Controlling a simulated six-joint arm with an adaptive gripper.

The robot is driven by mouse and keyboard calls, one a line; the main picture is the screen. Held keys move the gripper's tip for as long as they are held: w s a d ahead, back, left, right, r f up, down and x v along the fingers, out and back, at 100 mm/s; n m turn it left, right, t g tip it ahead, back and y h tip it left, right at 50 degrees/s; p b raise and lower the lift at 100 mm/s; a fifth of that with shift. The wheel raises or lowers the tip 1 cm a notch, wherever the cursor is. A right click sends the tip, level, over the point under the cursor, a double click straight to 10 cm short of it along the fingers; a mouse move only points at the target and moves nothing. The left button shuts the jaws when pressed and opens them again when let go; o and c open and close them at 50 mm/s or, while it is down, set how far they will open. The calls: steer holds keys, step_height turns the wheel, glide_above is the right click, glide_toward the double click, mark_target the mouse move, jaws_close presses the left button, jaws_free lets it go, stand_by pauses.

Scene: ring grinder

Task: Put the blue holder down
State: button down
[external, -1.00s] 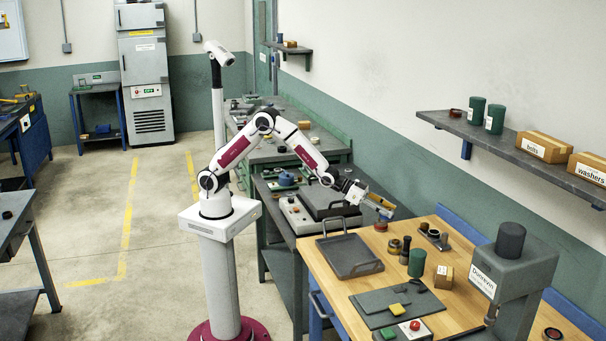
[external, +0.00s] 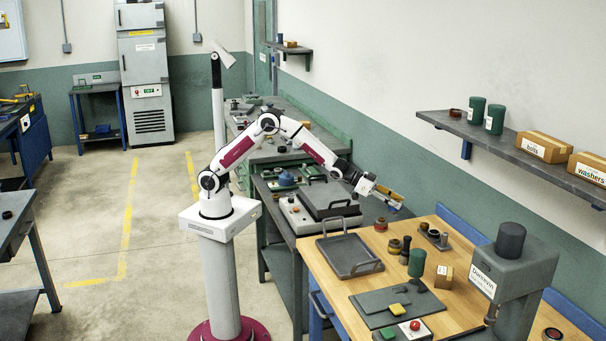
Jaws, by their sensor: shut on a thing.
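My gripper (external: 386,193) is at the end of my outstretched arm, above the gap between the grey bench and the wooden table's far left corner. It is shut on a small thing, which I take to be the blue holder. Little of the holder can be told apart from the fingers, and orange-yellow shows at the gripper's end. The held thing is in the air, apart from the surfaces below.
The wooden table (external: 328,269) bears a grey tray (external: 348,256), dark mat, green cylinder (external: 417,263), small carton (external: 444,277), several small round parts and a press (external: 513,268). A wall shelf (external: 500,151) is at right.

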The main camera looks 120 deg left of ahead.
steer(key=a+r+m+h, duration=0.1)
steer(key=a+r+h, duration=0.15)
steer(key=a, duration=1.45)
steer(key=s+a+f+m+h, duration=0.1)
steer(key=s+a+f, duration=0.5)
steer(key=s+a, duration=0.3)
steer(key=s+a+f+m+h, duration=0.1)
steer(key=s+a+f+m, duration=0.1)
steer(key=s+a+f, duration=0.3)
steer(key=s+a, duration=0.4)
steer(key=s, duration=0.2)
steer(key=shift+a+f+h, duration=0.2)
steer(key=shift+f+h, duration=0.15)
steer(key=shift+f, duration=0.1)
steer(key=shift+f, duration=3.05)
steer(key=shift+f, duration=1.85)
